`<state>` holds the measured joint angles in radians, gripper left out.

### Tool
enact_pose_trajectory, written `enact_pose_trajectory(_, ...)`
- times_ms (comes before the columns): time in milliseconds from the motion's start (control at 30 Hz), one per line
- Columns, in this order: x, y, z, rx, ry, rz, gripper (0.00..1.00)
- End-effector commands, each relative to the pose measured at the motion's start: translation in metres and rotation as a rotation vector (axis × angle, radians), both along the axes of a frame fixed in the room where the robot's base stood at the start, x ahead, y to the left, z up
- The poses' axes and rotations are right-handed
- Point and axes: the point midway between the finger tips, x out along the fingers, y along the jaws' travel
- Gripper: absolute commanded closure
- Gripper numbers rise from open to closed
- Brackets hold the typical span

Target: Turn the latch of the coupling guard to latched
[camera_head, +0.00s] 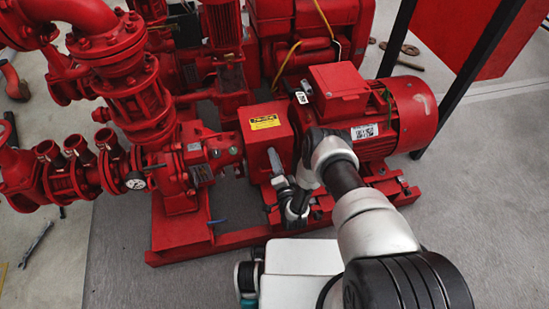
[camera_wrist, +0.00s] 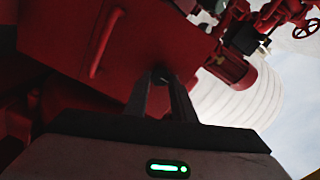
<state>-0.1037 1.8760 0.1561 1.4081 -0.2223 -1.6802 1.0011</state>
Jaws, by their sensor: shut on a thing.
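The coupling guard (camera_head: 265,128) is a red box with a yellow warning label, between the pump and the motor. In the wrist view a large red surface (camera_wrist: 130,35), probably the guard, fills the upper left. My gripper (camera_head: 274,160) is at the guard's near face. In the wrist view my gripper's two fingers (camera_wrist: 161,78) come together on a small dark part (camera_wrist: 160,73), which appears to be the latch. The fingertips cover most of it, so its angle cannot be told.
The motor (camera_head: 398,115) stands right of the guard and the pump casing (camera_head: 195,160) left of it. The red base frame (camera_head: 180,250) runs below. A red bar handle (camera_wrist: 105,42) shows in the wrist view. Grey floor (camera_head: 130,265) in front is clear.

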Motion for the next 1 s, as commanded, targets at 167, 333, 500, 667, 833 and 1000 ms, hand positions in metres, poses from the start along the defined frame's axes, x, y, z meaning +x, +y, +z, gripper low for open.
enact_pose_trajectory(167,0.0014,0.0006,0.0011,0.016,0.001,0.0,0.99)
enact_pose_trajectory(333,0.0014,0.0009,0.0011,0.017,0.002,0.0,0.99)
enact_pose_trajectory(500,0.0014,0.001,0.0012,0.017,0.002,0.001,0.75)
enact_pose_trajectory(667,0.0009,0.0008,0.0009,0.016,0.003,0.001,0.58)
enact_pose_trajectory(833,0.0005,0.0005,0.0004,0.015,0.003,0.0,0.58)
enact_pose_trajectory(1000,0.0008,0.0006,0.0002,0.015,0.003,0.0,0.58)
